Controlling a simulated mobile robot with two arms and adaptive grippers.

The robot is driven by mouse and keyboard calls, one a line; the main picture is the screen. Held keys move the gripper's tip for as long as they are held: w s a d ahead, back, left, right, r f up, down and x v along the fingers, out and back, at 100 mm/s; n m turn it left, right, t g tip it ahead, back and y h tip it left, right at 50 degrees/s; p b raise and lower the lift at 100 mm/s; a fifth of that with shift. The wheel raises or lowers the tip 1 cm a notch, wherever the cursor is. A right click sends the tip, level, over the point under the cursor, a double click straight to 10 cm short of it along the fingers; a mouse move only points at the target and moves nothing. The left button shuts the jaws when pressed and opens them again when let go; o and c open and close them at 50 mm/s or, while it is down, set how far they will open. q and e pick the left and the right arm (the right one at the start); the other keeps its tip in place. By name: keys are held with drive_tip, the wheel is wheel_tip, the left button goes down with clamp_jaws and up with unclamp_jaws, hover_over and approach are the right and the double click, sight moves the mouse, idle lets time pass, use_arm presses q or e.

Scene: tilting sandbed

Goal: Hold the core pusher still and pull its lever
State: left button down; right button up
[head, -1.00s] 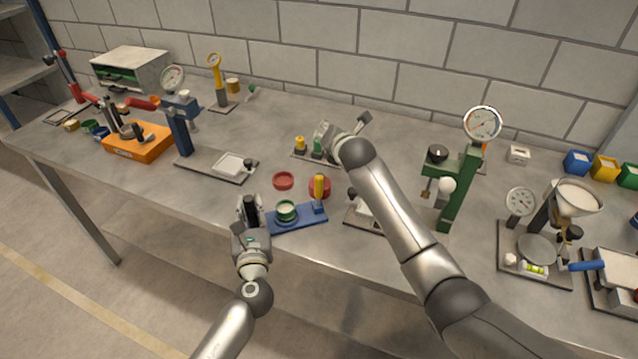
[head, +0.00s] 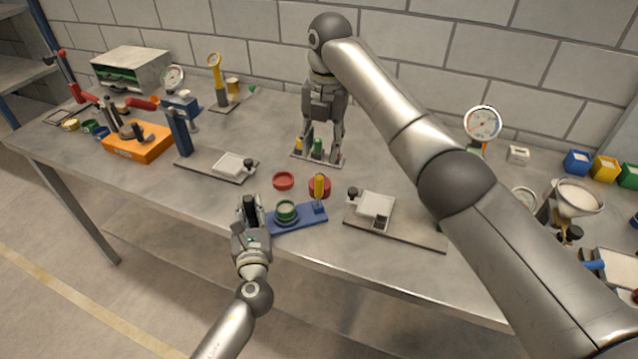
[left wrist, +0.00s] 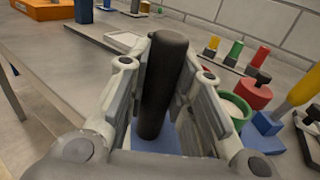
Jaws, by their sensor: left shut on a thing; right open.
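The core pusher appears to be the blue-based device (head: 298,221) near the table's front edge. It carries a green cup (head: 286,211) and an upright yellow-handled lever (head: 319,187) at its right end. My left gripper (head: 250,207) is shut on the device's black post (left wrist: 162,85), at the base's left end. In the left wrist view, the post stands upright between the fingers and the yellow lever (left wrist: 304,88) is at the right. My right gripper (head: 322,152) is open, fingers pointing down, over a small rack at the back, with the green peg (head: 317,147) between its fingers.
The small rack (head: 334,164) also holds a yellow peg (head: 298,143). Red lids (head: 283,181) lie behind the pusher. A plate with a white tray (head: 376,205) is to its right, another tray plate (head: 222,170) to its left. My right arm covers much of the right side.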

sight(320, 177)
drive_tip(key=f, duration=1.2)
drive_tip(key=shift+a, duration=0.3)
drive_tip(key=shift+r, duration=0.1)
drive_tip(key=shift+c, duration=0.5)
clamp_jaws()
